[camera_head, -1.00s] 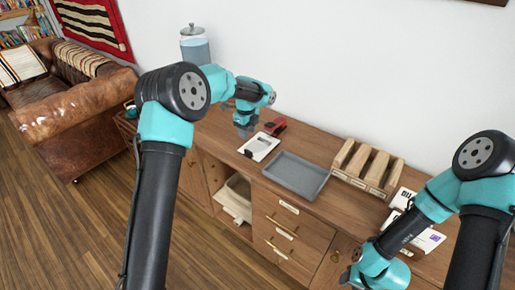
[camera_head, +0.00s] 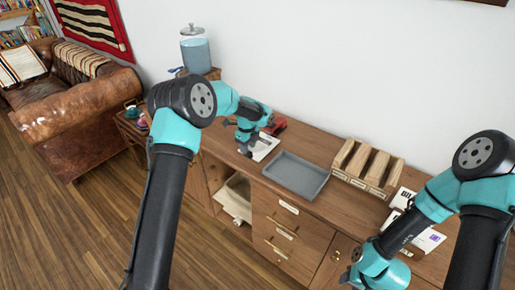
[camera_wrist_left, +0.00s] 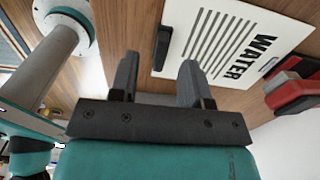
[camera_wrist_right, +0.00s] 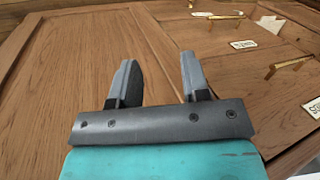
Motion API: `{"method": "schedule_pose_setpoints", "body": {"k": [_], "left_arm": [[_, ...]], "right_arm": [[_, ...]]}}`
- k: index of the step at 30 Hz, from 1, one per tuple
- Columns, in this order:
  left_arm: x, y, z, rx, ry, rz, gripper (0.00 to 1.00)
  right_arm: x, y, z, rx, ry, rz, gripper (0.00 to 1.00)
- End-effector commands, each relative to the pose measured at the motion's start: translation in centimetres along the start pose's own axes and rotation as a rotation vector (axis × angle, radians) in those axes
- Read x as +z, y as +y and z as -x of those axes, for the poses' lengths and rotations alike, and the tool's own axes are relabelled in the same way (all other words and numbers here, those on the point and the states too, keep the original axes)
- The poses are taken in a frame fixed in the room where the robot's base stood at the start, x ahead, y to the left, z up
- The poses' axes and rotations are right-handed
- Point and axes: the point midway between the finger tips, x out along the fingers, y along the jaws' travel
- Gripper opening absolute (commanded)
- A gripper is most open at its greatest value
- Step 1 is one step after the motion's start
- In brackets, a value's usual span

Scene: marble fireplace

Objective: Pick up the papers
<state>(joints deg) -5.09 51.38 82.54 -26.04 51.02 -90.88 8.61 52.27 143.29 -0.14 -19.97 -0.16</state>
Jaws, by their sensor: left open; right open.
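A white paper marked WATER (camera_wrist_left: 222,45) lies on the cabinet top. It also shows in the head view (camera_head: 265,148), partly hidden by my left gripper. My left gripper (camera_head: 244,148) is open and empty, just beside and above this paper. In the left wrist view, the paper is just beyond its fingertips (camera_wrist_left: 160,70), toward the right. More papers (camera_head: 428,238) lie at the right of the cabinet top, partly hidden by my right arm. My right gripper (camera_wrist_right: 158,68) is open and empty, facing the wooden cabinet front with its drawers.
A grey tray (camera_head: 296,176) sits right of the WATER paper. A wooden sorter (camera_head: 368,166) with several slots stands behind it. A red object (camera_head: 277,125) lies behind the paper. A white card (camera_head: 404,197) lies right of the sorter. A glass jar (camera_head: 196,52) stands far left.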

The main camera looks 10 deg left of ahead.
Motion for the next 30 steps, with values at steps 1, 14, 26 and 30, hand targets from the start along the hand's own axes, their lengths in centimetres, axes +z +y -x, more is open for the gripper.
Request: {"method": "schedule_pose_setpoints", "body": {"k": [1, 14, 26, 30], "left_arm": [[0.0, 0.0, -0.8, 0.002, 0.001, -0.001, 0.43], [0.0, -0.1, -3.0, -0.002, 0.000, -0.001, 0.43], [0.0, -0.1, -3.0, -0.002, 0.000, -0.001, 0.31], [0.0, -0.1, -3.0, -0.002, 0.000, -0.001, 0.17]], "right_arm": [[0.0, 0.0, 0.0, 0.000, 0.000, 0.000, 0.43], [0.0, 0.0, 0.0, 0.000, 0.000, 0.000, 0.43], [0.0, 0.0, 0.0, 0.000, 0.000, 0.000, 0.43], [0.0, 0.0, 0.0, 0.000, 0.000, 0.000, 0.43]]}}
